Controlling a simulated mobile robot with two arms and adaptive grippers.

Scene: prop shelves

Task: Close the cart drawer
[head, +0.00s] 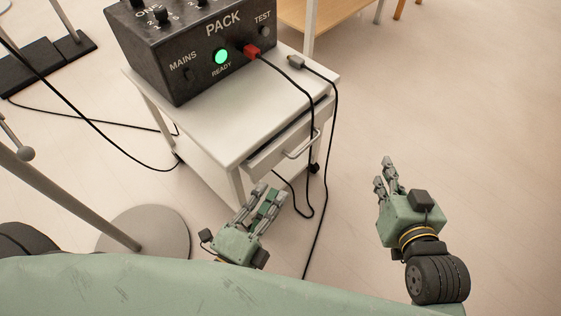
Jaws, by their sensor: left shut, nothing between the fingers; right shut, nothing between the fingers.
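The white cart (215,138) stands in the upper middle of the head view. Its drawer (268,154) is on the right-hand side under the top. The drawer front stands a little out from the cart, with a narrow dark gap behind its upper edge. A pale bar handle (301,146) is on the drawer front. My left gripper (268,190) is shut and empty, below the drawer's near corner in the picture; I cannot tell whether it touches the cart. My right gripper (383,174) is shut and empty, to the right of the drawer and apart from it.
A black PACK box (190,50) with a lit green button sits on the cart. Black cables (333,130) hang over the edge past the drawer and handle to the floor. A stand with a round base (150,235) is at left. The floor at right is clear.

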